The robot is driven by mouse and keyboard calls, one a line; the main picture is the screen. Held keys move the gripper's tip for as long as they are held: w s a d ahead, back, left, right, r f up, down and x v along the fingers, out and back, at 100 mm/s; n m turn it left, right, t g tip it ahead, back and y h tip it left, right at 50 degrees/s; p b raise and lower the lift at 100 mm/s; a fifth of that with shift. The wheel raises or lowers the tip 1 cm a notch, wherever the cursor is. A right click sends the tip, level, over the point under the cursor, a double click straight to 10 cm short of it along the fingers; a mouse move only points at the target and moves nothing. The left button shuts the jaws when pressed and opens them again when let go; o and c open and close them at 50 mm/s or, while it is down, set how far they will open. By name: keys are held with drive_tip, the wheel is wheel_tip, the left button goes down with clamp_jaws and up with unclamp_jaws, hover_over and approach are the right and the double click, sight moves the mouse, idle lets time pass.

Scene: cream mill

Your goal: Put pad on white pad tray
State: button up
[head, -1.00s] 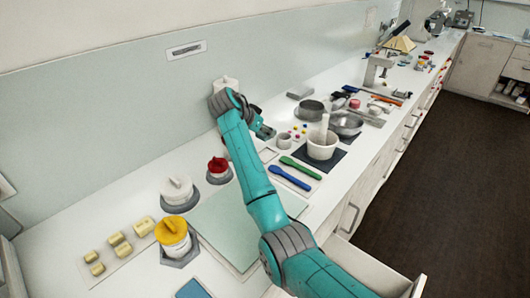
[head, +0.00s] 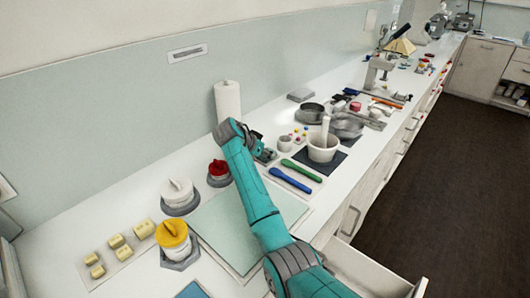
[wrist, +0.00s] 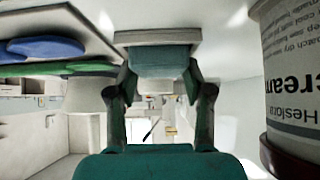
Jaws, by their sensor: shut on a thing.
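My gripper (head: 263,153) is low over the counter, just right of the red-capped jar in the head view. In the wrist view, which looks upside down, my gripper (wrist: 160,105) is shut on a teal block, the pad (wrist: 160,62). A flat pale slab, which looks like the white pad tray (wrist: 157,37), lies right against the pad's far face. I cannot tell whether pad and tray touch or a thin gap remains. In the head view my arm and gripper mostly hide both.
The red-capped jar (head: 218,170) stands close beside my gripper; a labelled jar (wrist: 295,75) fills the wrist view's right edge. A paper roll (head: 228,101) stands behind. Blue (head: 290,180) and green (head: 301,169) spatulas lie at right, with a mortar (head: 322,147) beyond.

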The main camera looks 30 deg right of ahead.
drive_tip(key=o, duration=0.9)
drive_tip(key=shift+r, duration=0.1)
drive_tip(key=shift+v, duration=6)
